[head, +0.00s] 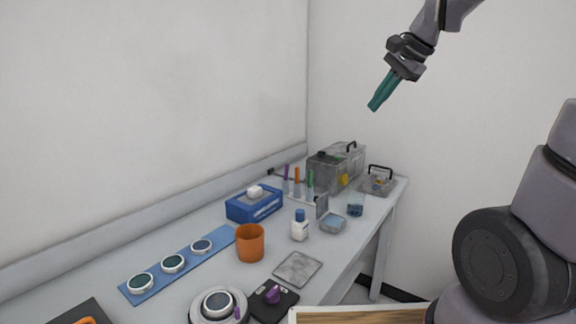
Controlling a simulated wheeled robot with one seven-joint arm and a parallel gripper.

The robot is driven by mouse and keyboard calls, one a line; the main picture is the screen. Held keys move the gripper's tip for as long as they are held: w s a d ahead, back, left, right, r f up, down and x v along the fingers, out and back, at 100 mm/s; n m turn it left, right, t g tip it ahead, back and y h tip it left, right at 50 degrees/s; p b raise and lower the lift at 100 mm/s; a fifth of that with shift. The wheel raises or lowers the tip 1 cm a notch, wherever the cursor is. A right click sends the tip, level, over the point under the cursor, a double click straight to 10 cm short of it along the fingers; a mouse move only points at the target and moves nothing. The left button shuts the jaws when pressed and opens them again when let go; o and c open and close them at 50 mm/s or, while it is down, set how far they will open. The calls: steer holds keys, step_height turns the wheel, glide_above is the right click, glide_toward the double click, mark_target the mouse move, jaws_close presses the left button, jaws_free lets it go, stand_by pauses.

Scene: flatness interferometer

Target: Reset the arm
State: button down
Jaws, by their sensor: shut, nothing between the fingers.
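My gripper (375,106) shows in the head view at the upper right, with green fingers pointing down and to the left. It is shut and empty. It is raised well above the far end of the grey bench (221,223), apart from everything on it. My arm enters from the top edge, and more of my arm fills the right side.
On the bench stand an orange cup (250,244), a blue tissue box (254,206), a white bottle (300,226), a grey case (336,168) and a blue strip (150,291) with round optics. The air around my gripper is clear, with white walls behind.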

steer(key=s+d+n+t+h, duration=0.2)
steer(key=s+n, duration=0.5)
steer(key=s, duration=0.7)
steer(key=shift+s+d+r+n+h, duration=0.3)
steer(key=shift+s+d+n, duration=0.1)
steer(key=shift+d, duration=0.4)
steer(key=shift+w, duration=0.1)
